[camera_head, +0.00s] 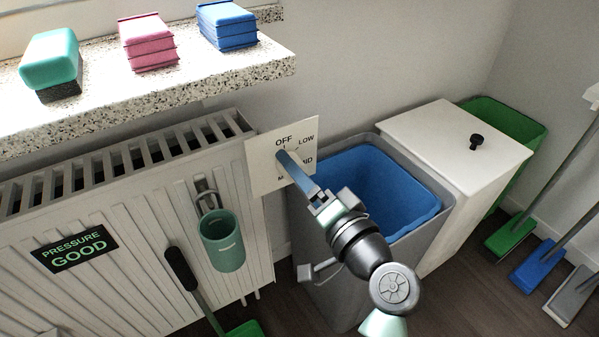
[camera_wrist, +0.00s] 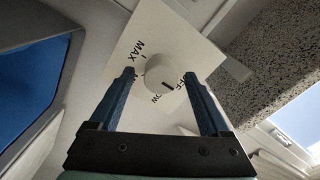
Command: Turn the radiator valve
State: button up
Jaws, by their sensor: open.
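The radiator valve is a round white knob (camera_wrist: 159,66) on a square white plate (camera_head: 257,177) at the radiator's right end. The plate also shows in the wrist view (camera_wrist: 197,50), with MAX, LOW and OFF readable around the knob. A short dark mark on the knob lies on the side of LOW and OFF; its exact setting is hard to tell. My gripper (camera_head: 284,156) reaches up to the plate. In the wrist view my gripper (camera_wrist: 159,75) is open, with one blue finger on each side of the knob. Contact cannot be told. The fingers mostly hide the knob in the head view.
The radiator (camera_head: 130,220) carries a green cup (camera_head: 222,245) and a PRESSURE GOOD label (camera_head: 75,249). A speckled sill (camera_head: 190,80) juts out above. A grey bin (camera_head: 315,225) with a blue liner and a white cabinet (camera_head: 450,150) stand at the right, close to my arm.

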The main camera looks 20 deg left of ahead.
jog(key=p+v, duration=0.4)
jog(key=v, duration=0.9)
jog(key=shift+r, duration=0.1)
jog(key=w+d+r+n+t+h+p, duration=0.15)
jog(key=w+r+t+h, duration=0.25)
jog(key=r, duration=0.8)
jog(key=w+d+r+n+t+h+p, duration=0.1)
jog(key=w+r+t+h+p, duration=0.2)
jog(key=r, duration=0.9)
jog(key=s+d+r+t+h+p, duration=0.1)
jog(key=s+r+t+h, duration=0.2)
jog(key=r, duration=1)
jog(key=s+d+r+t+h+p, duration=0.1)
jog(key=s+r+t+h, duration=0.3)
jog(key=s+r, duration=0.5)
notch_tip(320, 180, up, 5)
jog(key=m+t+p, duration=0.1)
jog(key=t, duration=0.1)
jog(key=shift+d+r+t, duration=0.25)
jog(key=shift+t, duration=0.05)
jog(key=r+p, duration=1.1)
jog(key=p, duration=0.1)
jog(key=r+p, duration=2.4)
jog(key=shift+w+r, duration=0.15)
jog(key=shift+w, duration=0.15)
jog(key=shift+c, duration=0.2)
